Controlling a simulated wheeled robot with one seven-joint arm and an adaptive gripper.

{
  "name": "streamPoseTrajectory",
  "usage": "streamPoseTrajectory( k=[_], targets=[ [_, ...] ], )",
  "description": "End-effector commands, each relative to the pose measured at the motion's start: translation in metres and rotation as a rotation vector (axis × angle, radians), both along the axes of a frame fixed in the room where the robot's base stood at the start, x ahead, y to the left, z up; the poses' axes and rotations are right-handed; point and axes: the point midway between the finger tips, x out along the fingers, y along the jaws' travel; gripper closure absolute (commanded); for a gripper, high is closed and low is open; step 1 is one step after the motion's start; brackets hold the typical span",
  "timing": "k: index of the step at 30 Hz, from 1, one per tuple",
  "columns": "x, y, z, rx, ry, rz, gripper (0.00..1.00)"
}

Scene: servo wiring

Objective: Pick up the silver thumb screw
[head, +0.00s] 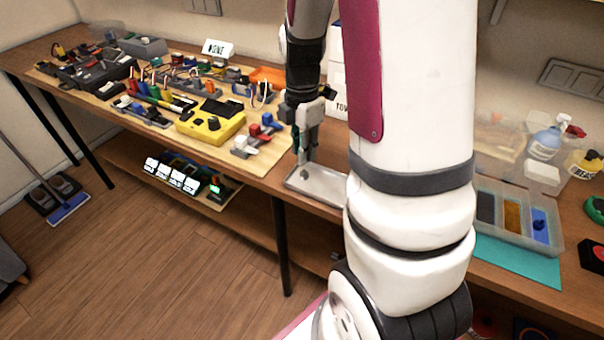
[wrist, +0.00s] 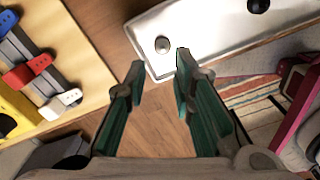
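A small silver thumb screw (wrist: 162,45) sits in a shallow metal tray (wrist: 205,30) in the wrist view, near the tray's corner. The screw appears just beyond the fingertips. In the head view my gripper (head: 304,160) points down over the tray's left part. A dark round knob (wrist: 258,5) is also in the tray, farther right.
A wooden board (head: 265,150) with colourful servo and wiring parts lies left of the tray. A yellow device (head: 212,122) sits on it. A clear divided bin (head: 515,215) stands right of my arm. Open floor lies below the bench's front edge.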

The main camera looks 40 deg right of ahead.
Motion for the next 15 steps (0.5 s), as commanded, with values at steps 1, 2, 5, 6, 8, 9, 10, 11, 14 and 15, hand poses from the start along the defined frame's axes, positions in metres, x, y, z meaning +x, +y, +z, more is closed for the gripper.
streamPoseTrajectory(
  k=[1,2,5,6,8,9,10,11,14,15],
  targets=[
    [0.0,0.0,-0.004,0.0,0.001,0.0,0.77],
    [0.0,0.0,-0.005,0.0,0.001,0.0,0.77],
    [-0.001,0.0,-0.011,0.0,0.001,-0.001,0.77],
    [-0.001,-0.001,-0.014,0.0,0.002,-0.001,0.77],
    [-0.002,-0.001,-0.022,0.001,0.004,-0.002,0.77],
    [-0.003,-0.003,-0.028,0.0,0.004,-0.002,0.77],
    [-0.003,-0.003,-0.033,0.002,0.005,-0.002,0.77],
    [-0.003,-0.004,-0.037,0.0,0.004,-0.002,0.77],
    [-0.003,-0.004,-0.05,0.0,0.002,-0.001,0.77],
    [-0.003,-0.004,-0.054,0.001,0.002,-0.001,0.77]
  ],
)
